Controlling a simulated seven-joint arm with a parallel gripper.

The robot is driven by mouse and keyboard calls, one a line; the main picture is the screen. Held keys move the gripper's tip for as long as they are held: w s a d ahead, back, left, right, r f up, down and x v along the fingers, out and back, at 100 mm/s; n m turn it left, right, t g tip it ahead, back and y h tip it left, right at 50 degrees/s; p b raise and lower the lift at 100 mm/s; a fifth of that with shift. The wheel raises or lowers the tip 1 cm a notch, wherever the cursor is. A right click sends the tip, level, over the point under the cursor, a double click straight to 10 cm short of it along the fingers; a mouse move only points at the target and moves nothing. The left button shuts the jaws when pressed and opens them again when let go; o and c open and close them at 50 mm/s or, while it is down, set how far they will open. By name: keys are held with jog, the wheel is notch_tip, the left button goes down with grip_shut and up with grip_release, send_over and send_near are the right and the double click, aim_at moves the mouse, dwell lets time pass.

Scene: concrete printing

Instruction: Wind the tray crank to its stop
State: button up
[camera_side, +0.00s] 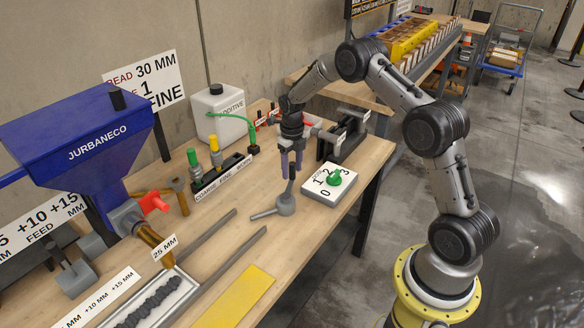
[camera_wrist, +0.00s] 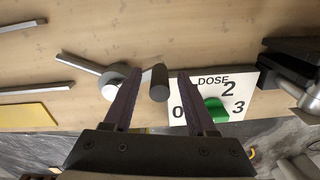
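The grey tray crank (camera_side: 286,204) stands on the wooden bench, with a flat arm reaching left and a dark upright handle (camera_side: 291,187). In the wrist view, its round hub (camera_wrist: 116,82) and arm lie left of the handle (camera_wrist: 159,84). My gripper (camera_side: 291,164) points down over the crank. In the wrist view, my gripper (camera_wrist: 159,75) is open, with one finger on each side of the handle and visible gaps between. The tray (camera_side: 158,303), holding a dark ridged bead, lies at the front left of the side view.
A white dose plate (camera_side: 320,194) with a green knob (camera_side: 334,177) sits close to the right of the crank. Grey rails (camera_side: 232,268) and a yellow strip (camera_side: 238,298) lie at the front. The blue hopper (camera_side: 80,140) and valve block (camera_side: 222,176) stand left; a black fixture (camera_side: 343,138) stands behind.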

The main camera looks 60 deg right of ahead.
notch_tip(320, 180, up, 14)
dwell(0.6)
jog(key=shift+f, duration=0.1)
jog(key=shift+c, duration=0.4)
